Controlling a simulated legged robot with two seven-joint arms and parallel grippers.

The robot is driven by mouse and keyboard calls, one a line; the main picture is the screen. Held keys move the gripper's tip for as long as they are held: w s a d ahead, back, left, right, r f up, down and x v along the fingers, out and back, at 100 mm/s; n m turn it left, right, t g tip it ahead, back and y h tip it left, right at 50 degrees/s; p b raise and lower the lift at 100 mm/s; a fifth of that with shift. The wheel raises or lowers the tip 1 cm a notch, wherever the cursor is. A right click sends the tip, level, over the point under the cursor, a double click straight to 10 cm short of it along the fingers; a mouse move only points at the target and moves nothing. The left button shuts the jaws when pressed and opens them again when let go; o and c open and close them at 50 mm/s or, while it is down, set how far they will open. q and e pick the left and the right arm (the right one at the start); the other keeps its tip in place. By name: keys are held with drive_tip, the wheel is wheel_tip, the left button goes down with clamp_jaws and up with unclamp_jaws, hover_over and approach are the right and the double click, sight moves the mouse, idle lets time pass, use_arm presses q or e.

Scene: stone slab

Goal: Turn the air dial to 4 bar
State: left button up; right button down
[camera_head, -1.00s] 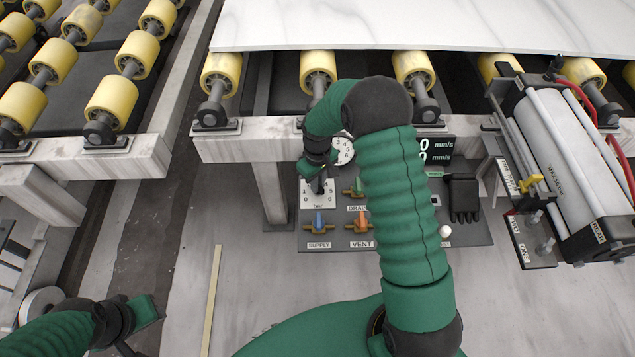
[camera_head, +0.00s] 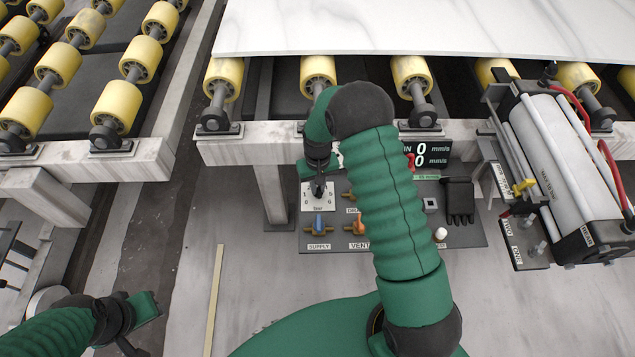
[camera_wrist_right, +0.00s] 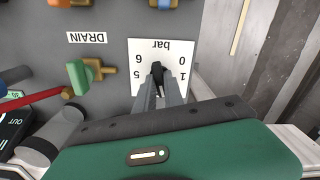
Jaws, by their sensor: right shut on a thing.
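The air dial is a white square plate (camera_head: 309,203) marked "bar", with 0, 1, 5 and 6 readable, on the grey control panel. It also shows upside down in the right wrist view (camera_wrist_right: 140,54). Its black knob (camera_wrist_right: 157,68) stands at the plate's middle. My right gripper (camera_wrist_right: 160,80) comes down over the plate, its narrow fingers shut on the knob; in the head view the gripper (camera_head: 318,188) covers the plate's upper middle. The fingers hide the other numbers, and I cannot tell what the knob points at. My left gripper (camera_head: 146,308) is low at the left, away from the panel; its jaws are unclear.
A blue supply valve (camera_head: 318,222) and an orange vent valve (camera_head: 358,228) sit just below the dial. The green drain valve (camera_wrist_right: 80,75) is close beside it. A black glove-shaped item (camera_head: 459,200) and speed display (camera_head: 428,153) are farther right. A stone slab (camera_head: 400,28) lies above on yellow rollers.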

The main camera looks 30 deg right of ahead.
sight(318, 188)
drive_tip(key=m+p, duration=0.3)
drive_tip(key=m, duration=0.2)
drive_tip(key=shift+r+m, duration=0.15)
drive_tip(key=shift+m, duration=0.15)
drive_tip(key=m+p, duration=0.2)
drive_tip(key=m, duration=0.3)
drive_tip(key=shift+m, duration=0.3)
drive_tip(key=c, duration=1.4)
unclamp_jaws()
drive_tip(key=shift+c, duration=0.2)
wheel_tip(318, 188, up, 16)
drive_tip(key=p, duration=0.2)
drive_tip(key=shift+r, duration=0.25)
drive_tip(key=shift+p, duration=0.3)
